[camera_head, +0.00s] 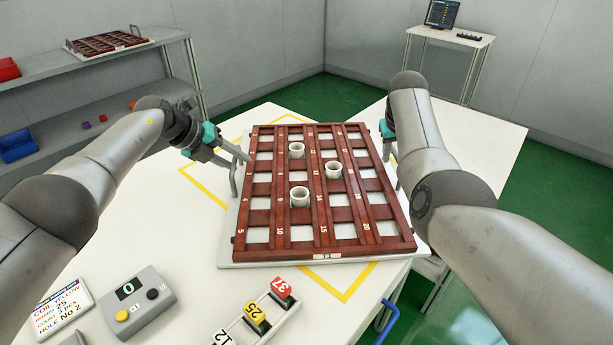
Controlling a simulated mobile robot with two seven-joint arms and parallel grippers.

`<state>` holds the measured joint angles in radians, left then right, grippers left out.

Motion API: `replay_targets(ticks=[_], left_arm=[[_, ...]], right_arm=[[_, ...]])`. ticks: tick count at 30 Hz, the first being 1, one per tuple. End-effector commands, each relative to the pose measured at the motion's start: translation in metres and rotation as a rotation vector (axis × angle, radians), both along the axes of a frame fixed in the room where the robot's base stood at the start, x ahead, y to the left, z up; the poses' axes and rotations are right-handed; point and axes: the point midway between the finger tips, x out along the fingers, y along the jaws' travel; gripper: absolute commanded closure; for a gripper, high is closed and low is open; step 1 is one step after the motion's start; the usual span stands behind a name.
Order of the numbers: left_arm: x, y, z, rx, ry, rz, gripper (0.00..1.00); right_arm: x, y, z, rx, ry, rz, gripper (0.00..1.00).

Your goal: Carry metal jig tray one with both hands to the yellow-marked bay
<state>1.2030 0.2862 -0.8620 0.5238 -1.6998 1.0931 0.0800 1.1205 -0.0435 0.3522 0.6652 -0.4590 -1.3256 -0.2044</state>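Metal jig tray one (228,252) is a pale metal plate with a reddish-brown numbered grid on top. Three white cups (300,197) stand in the grid. The tray lies over the yellow-marked bay (207,188), covering much of its outline; I cannot tell whether it touches the table. My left gripper (239,162) has its fingers on the grey handle at the tray's left side and looks shut on it. My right gripper (391,152) is at the tray's right side by the other handle; my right arm partly hides it, so its grip is unclear.
On the white table (120,235) in front are a counter box (137,302), a label card (62,307) and a rack with numbered blocks (256,318). A blue hook-like handle (386,325) is at the front edge. Another tray lies on the shelf (105,42) at the back left.

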Motion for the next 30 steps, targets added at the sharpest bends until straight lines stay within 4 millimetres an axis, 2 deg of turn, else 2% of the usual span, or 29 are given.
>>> replay_targets(ticks=[11, 17, 21, 30], left_arm=[[-0.001, 0.0, 0.002, -0.001, -0.001, -0.002, 0.55], [-0.005, 0.007, 0.011, -0.002, -0.002, -0.003, 0.55], [-0.01, 0.013, 0.02, 0.001, -0.002, -0.003, 0.55], [-0.026, 0.037, 0.055, 0.0, -0.003, -0.001, 0.55]], right_arm=[[0.0, 0.001, 0.0, 0.002, 0.0, 0.002, 0.55], [0.0, 0.002, 0.0, 0.002, 0.0, 0.002, 0.55], [0.0, 0.001, -0.001, 0.002, 0.0, 0.002, 0.55], [0.0, 0.001, 0.0, 0.002, 0.0, 0.002, 0.55]])
